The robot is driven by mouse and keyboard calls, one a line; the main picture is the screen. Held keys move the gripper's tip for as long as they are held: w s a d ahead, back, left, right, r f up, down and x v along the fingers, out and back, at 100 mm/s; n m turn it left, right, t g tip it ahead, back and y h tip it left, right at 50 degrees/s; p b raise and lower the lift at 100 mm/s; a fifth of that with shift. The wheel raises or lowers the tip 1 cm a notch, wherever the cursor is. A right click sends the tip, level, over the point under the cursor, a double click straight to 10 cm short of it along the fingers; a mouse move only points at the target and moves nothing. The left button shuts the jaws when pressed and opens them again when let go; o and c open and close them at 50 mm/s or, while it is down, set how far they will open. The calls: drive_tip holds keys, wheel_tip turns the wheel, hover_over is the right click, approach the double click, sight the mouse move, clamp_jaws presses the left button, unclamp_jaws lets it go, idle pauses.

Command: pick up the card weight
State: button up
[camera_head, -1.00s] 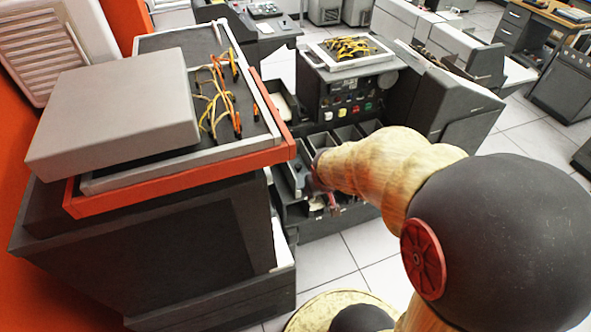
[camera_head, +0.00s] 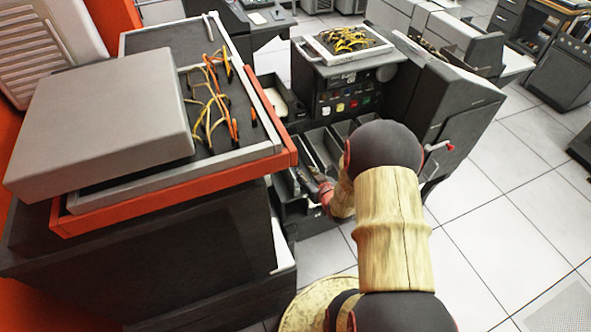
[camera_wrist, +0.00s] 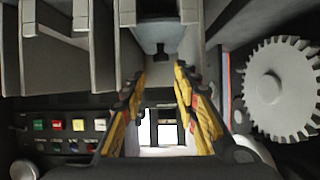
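A grey block with a dark knob, apparently the card weight (camera_wrist: 160,32), is in a narrow slot between grey walls at the top middle of the wrist view. My gripper (camera_wrist: 159,80) is open, with its two yellow-and-black fingers apart. Nothing is held between them. The knob lies just beyond the fingertips, in line with the gap, and I see no contact. In the head view my gripper (camera_head: 310,178) is small and dark at the pocketed machine. The card weight cannot be made out there.
Open grey card pockets (camera_head: 322,147) and a panel of coloured buttons (camera_wrist: 68,125) are close by. A toothed grey wheel (camera_wrist: 280,88) is right of the fingers. A large cabinet with orange trim (camera_head: 180,185) stands left. Tiled floor (camera_head: 500,220) is clear on the right.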

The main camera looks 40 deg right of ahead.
sight(297, 164)
drive_tip(key=b+x, duration=0.1)
drive_tip(key=x, duration=0.2)
drive_tip(key=shift+w+d+f, duration=0.1)
drive_tip(key=shift+w+f, duration=0.1)
drive_tip(key=b+x, duration=0.2)
drive_tip(key=x, duration=0.2)
drive_tip(key=shift+w+f, duration=0.15)
drive_tip(key=shift+f, duration=0.1)
drive_tip(key=shift+w+f+b, duration=0.1)
drive_tip(key=shift+w+b, duration=0.3)
drive_tip(key=shift+c, duration=1.1)
clamp_jaws()
